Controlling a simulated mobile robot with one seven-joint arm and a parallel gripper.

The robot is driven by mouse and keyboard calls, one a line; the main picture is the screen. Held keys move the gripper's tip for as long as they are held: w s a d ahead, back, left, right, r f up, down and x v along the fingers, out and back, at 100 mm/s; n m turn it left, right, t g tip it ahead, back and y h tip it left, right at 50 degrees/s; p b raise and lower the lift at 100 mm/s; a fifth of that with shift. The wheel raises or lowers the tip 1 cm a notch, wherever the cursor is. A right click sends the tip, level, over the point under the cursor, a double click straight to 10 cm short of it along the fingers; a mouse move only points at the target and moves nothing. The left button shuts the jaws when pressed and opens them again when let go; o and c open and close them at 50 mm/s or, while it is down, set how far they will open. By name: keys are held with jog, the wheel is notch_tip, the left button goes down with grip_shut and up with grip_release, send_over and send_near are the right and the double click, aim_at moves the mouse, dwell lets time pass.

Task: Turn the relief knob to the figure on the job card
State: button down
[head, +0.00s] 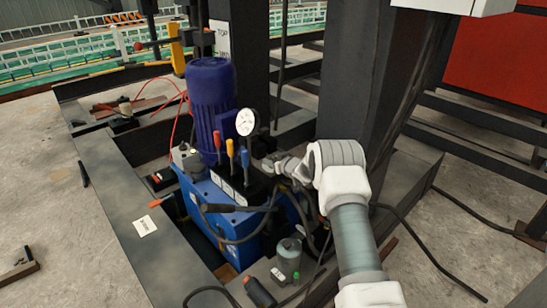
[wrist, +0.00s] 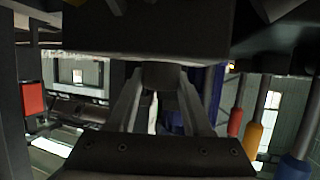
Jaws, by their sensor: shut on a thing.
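The blue power unit (head: 215,205) has a purple motor (head: 211,95), a round white gauge (head: 246,121) and red, yellow and blue levers. My gripper (head: 272,165) reaches in from the right, behind the levers and below the gauge. In the wrist view its fingers (wrist: 160,78) converge on a small dark block, which I take for the relief knob (wrist: 160,74); they are shut on it. The knob's marks cannot be seen, and in the head view it is hidden. A white card (head: 144,225), likely the job card, lies on the dark beam; its writing is too small to read.
The red lever (wrist: 235,120), yellow lever (wrist: 256,130) and blue lever (wrist: 294,166) stand close on the right in the wrist view. A thick dark column (head: 350,85) rises behind my arm. Black hoses loop around the unit. A grey-green canister (head: 289,255) stands in front.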

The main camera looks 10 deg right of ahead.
jog(key=shift+r+n+g+y+p, duration=0.1)
jog(key=shift+n+g+y+p, duration=0.3)
jog(key=shift+n+y+p, duration=0.65)
jog(key=shift+w+f+n+g+y+b, duration=0.1)
jog(key=shift+f+n+g+y+b, duration=0.1)
jog(key=shift+n+g+y+b, duration=0.35)
jog(key=shift+r+n+y+b, duration=0.15)
jog(key=shift+n+y+b, duration=0.15)
jog(key=shift+n+y, duration=0.25)
jog(key=shift+c, duration=1.7)
grip_release()
jog(key=shift+g, duration=0.25)
